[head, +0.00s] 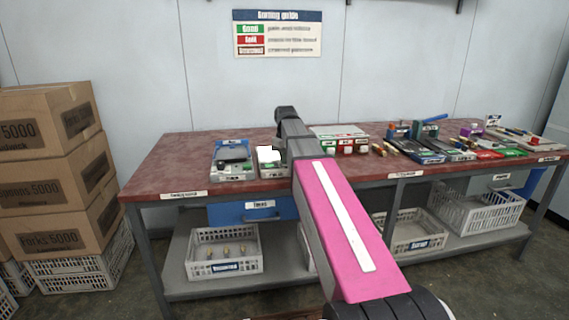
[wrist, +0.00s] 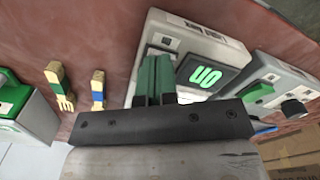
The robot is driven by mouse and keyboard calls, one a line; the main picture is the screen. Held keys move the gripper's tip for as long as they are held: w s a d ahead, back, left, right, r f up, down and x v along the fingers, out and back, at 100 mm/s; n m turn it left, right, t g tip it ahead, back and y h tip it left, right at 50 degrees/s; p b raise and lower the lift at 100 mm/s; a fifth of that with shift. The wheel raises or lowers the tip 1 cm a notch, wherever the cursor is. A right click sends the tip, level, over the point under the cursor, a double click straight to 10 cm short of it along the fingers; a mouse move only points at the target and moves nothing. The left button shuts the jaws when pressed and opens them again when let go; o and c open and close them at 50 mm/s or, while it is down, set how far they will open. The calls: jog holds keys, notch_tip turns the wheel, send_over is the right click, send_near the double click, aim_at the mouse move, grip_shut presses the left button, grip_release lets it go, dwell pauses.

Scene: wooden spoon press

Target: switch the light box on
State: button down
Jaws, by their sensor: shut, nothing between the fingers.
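The light box appears to be the white box (wrist: 215,42) in the wrist view, with a dark panel (wrist: 208,74) bearing glowing green characters that read like "on" upside down. A bright white surface shows below that panel. In the head view the white box (head: 268,170) stands near the table's front edge, partly covered by my arm. My gripper (wrist: 155,62) is shut and empty, its green fingers over the white box beside the dark panel. Whether the fingertips touch the box cannot be told. The head view does not show the fingers clearly.
A second device with a black knob (wrist: 293,108) stands close beside the white box; it also shows in the head view (head: 234,170). Two wooden utensils (wrist: 98,88) lie on the red table (head: 172,170). Bins (head: 345,145) and tools stand right of my arm.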

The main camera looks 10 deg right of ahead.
jog(key=shift+r, duration=3.5)
